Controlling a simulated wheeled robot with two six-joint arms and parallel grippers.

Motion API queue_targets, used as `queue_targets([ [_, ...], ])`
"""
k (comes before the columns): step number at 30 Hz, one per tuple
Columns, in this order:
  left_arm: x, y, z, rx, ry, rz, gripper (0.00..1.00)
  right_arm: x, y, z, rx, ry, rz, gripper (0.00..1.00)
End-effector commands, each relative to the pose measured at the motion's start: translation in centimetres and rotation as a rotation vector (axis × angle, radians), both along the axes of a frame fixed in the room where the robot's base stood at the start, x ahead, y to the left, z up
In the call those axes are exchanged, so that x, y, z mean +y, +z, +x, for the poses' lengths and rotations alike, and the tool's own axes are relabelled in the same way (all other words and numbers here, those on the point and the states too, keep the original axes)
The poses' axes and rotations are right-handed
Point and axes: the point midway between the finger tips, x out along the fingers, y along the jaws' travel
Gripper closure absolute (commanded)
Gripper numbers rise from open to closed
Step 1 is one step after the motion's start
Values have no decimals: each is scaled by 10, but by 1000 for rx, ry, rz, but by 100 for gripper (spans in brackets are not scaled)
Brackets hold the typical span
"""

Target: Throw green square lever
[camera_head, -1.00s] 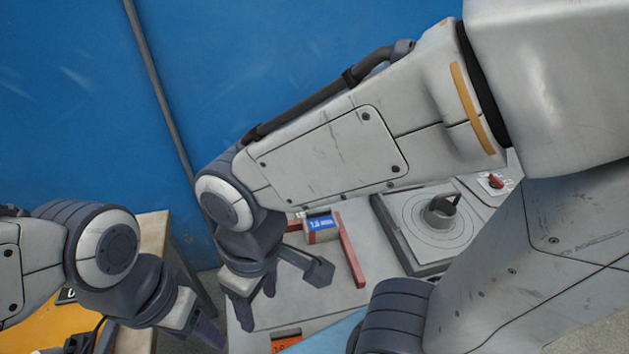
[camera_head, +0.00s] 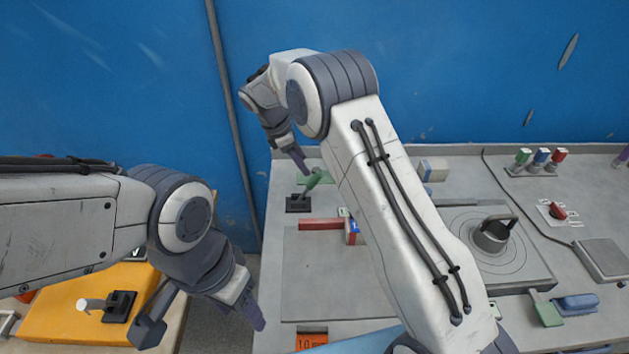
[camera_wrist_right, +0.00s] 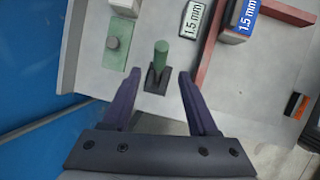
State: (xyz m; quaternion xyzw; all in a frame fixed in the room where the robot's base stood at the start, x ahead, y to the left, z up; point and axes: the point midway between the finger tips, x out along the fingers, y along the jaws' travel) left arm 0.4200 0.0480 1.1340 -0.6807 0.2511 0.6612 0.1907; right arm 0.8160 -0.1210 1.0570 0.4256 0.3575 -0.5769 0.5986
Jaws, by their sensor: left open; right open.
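The green lever (camera_wrist_right: 161,52) is a short green handle in a black bracket (camera_wrist_right: 157,79) on the grey panel. In the head view the lever (camera_head: 313,181) stands on its dark base (camera_head: 298,204) at the panel's left side. My right gripper (camera_wrist_right: 159,74) is open and empty, pointing at the lever, which shows between its fingers in the picture. I cannot tell whether the fingertips are level with the handle. In the head view my right gripper (camera_head: 298,158) is just above and left of the handle. My left gripper (camera_head: 253,315) is open, away from the lever at the lower left.
A green plate with a round knob (camera_wrist_right: 117,41) is beside the lever. Red bars (camera_head: 320,224) and labelled blocks (camera_wrist_right: 239,21) lie close by. A yellow panel with a white lever (camera_head: 90,304) is at the lower left. A blue wall (camera_head: 440,60) stands behind.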

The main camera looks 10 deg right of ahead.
Motion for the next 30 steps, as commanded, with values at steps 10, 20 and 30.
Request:
queue_targets([
  [10,0,18,0,0,1,0,40,-24,-53,3,6,-1,-1,40],
  [20,0,27,0,0,2,0,40,-38,-89,7,1,-2,0,40],
  [30,0,27,0,0,1,0,40,-39,-91,7,-1,-2,1,52],
])
